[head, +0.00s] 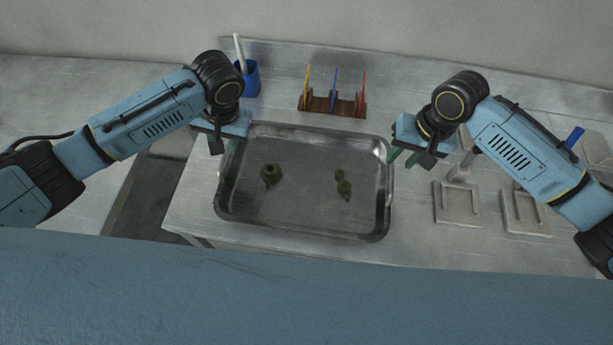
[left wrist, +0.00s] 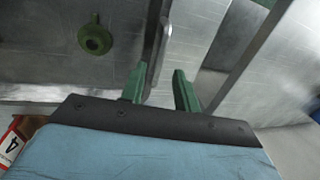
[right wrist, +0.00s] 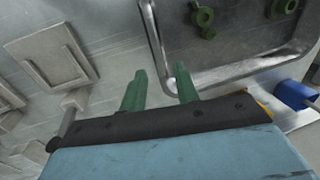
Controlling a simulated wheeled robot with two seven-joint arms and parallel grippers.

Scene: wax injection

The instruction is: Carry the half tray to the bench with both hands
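The half tray (head: 300,228) is a shallow, grey metal rectangular pan lying flat on the metal bench (head: 420,240). Dark green wax pieces (head: 270,173) lie in it, one at the left and a smaller, knobbly one (head: 343,186) at the right. My left gripper (left wrist: 158,88) is open at the tray's left end, its green fingers apart around or just above the rim; contact is unclear. My right gripper (right wrist: 160,88) is open at the tray's right end, with the rim (right wrist: 154,40) close to its fingertips. I cannot tell whether either touches the tray.
Behind the tray stand a blue cup (head: 249,80) with a white stick and a wooden rack (head: 333,104) with coloured tools. Grey square plates (head: 456,203) lie to the right, another (head: 524,213) beside them. A bench edge and dark gap (head: 150,200) lie at left.

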